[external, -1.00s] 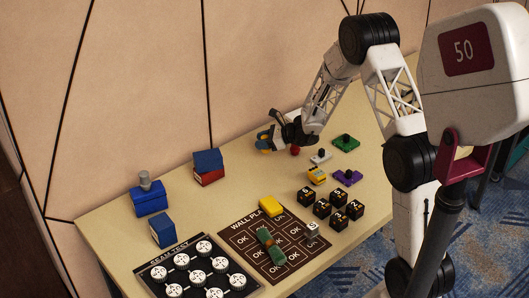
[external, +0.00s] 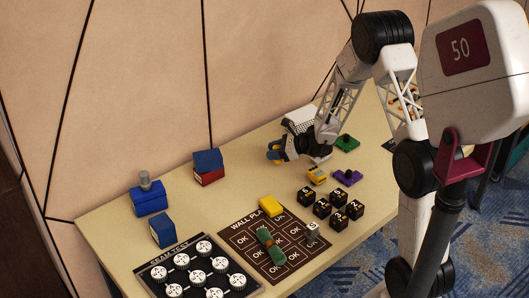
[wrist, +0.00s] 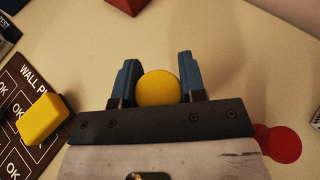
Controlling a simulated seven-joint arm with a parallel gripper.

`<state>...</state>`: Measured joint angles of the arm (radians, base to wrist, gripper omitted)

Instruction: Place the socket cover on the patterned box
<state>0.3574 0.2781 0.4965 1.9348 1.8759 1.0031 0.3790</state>
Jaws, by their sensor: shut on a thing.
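My gripper (external: 274,152) is shut on a round yellow piece (wrist: 158,88), held between its blue fingers in the wrist view. It may be the socket cover, but I cannot tell for sure. The gripper hangs over the back part of the table. I cannot tell which box is the patterned one. A red box with a blue top (external: 208,167) stands left of the gripper. A blue box with a grey knob (external: 149,199) and a smaller blue box (external: 163,230) stand farther left.
The wall plate mat (external: 240,236) carries a yellow block (external: 271,206) and a green roll (external: 270,246). Several black cubes (external: 322,208) sit right of it. A red disc (wrist: 283,143) lies near the gripper. The table between red box and gripper is clear.

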